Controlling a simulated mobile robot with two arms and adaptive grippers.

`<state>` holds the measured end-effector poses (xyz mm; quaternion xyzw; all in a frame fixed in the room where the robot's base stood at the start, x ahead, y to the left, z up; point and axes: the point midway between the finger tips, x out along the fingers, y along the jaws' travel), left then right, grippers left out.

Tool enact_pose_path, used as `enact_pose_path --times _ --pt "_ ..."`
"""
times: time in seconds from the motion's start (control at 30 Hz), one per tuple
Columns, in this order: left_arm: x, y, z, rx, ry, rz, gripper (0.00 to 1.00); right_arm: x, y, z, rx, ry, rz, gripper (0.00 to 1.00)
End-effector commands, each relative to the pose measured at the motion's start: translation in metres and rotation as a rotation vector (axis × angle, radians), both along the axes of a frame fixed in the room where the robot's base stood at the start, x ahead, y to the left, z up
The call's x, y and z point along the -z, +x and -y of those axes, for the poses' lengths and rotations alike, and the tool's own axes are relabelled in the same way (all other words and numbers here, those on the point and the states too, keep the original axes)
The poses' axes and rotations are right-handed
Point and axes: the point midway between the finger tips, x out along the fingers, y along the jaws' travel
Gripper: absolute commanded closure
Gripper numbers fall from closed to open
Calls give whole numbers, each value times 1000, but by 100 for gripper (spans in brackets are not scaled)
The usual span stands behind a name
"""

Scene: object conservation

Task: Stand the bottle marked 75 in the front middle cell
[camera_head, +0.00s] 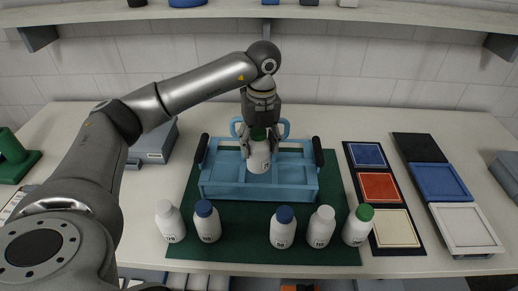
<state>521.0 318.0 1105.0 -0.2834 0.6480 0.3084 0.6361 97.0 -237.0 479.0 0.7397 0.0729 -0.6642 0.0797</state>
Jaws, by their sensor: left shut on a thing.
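My left gripper (259,141) is shut on a white bottle with a dark green cap (258,158), upright at the middle of the blue crate (222,190). The marking on this bottle is too small to read. The crate's front wall is below the bottle, and I cannot tell whether the bottle's base touches the cell floor. My right gripper is not in view.
Several white bottles stand before the crate on a green mat (190,251): white-capped (169,222), blue-capped (207,224), blue-capped (283,230), white-capped (320,228) and green-capped (356,228). Coloured panels (379,187) and trays (440,182) lie right. A shelf (400,14) hangs above.

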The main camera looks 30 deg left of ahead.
Motion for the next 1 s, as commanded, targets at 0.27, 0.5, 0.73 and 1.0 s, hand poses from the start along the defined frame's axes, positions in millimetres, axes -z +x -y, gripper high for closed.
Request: enact_pose_path --times 0.27,0.5,0.73,1.0 --pt "30 6 -4 0 2 -4 69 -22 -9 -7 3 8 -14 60" --pt "41 7 -4 0 1 1 69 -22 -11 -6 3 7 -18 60" --pt "45 7 -4 0 1 1 69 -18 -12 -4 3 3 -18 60" --pt "53 7 -4 0 1 1 69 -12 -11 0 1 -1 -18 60"
